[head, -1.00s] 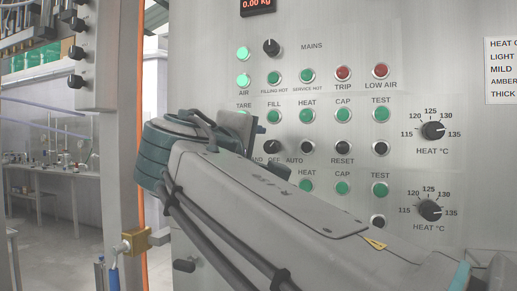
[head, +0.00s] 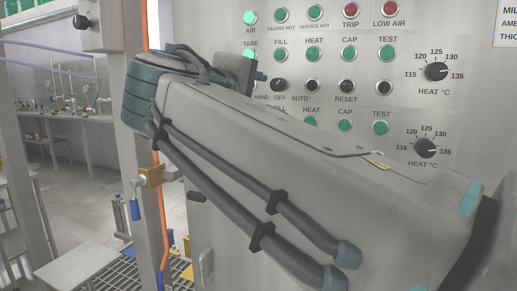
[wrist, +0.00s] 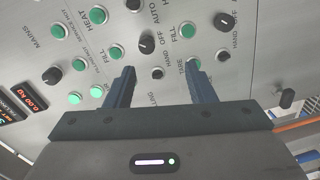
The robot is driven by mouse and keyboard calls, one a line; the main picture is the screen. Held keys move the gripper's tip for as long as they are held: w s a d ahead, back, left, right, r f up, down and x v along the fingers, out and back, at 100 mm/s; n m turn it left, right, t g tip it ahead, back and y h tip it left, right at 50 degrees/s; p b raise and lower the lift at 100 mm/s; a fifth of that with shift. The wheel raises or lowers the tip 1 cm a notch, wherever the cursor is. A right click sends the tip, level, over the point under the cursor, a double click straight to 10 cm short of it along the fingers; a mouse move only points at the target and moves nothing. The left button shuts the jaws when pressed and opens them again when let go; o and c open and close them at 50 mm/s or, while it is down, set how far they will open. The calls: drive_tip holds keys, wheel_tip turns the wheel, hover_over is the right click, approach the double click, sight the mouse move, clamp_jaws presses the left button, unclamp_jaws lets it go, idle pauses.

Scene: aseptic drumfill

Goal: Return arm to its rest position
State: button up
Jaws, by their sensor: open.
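My gripper (wrist: 160,90) shows in the wrist view with its two dark fingers apart and nothing between them. It points at the control panel (wrist: 220,65), with the fingers over the area of the lit green buttons and a black selector knob (wrist: 147,44). I cannot tell how far the fingertips are from the panel. In the head view my arm stretches across the panel (head: 465,115) from lower right to upper left. The gripper's fingers are mostly hidden there behind my wrist.
The panel carries green buttons, two red lamps (head: 351,10) and HEAT dials (head: 437,72). A grey post (head: 130,190) with a brass valve (head: 151,176) and an orange hose (head: 166,220) stands left of my arm. A bench (head: 85,125) with glassware stands further back.

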drive_tip(key=s+d+f+m+g+y+p, duration=0.1)
drive_tip(key=s+d+f+m+g+p, duration=0.1)
drive_tip(key=d+f+g+p, duration=0.35)
drive_tip(key=s+d+f+m+g+p, duration=0.1)
drive_tip(key=d+f+m+g+p, duration=0.2)
drive_tip(key=d+f+p, duration=0.45)
drive_tip(key=s+d+f+m+g+y+p, duration=0.1)
drive_tip(key=s+f+m+g+y+p, duration=0.1)
drive_tip(key=s+f, duration=0.3)
drive_tip(key=s+d+f+m+g+y+p, duration=0.2)
drive_tip(key=s+f+m+y+p, duration=0.1)
drive_tip(key=s+f, duration=0.3)
drive_tip(key=shift+s+d+m+g+p, duration=0.3)
drive_tip(key=shift+s+m+p, duration=0.25)
drive_tip(key=shift+m, duration=0.25)
drive_tip(key=shift+f, duration=0.1)
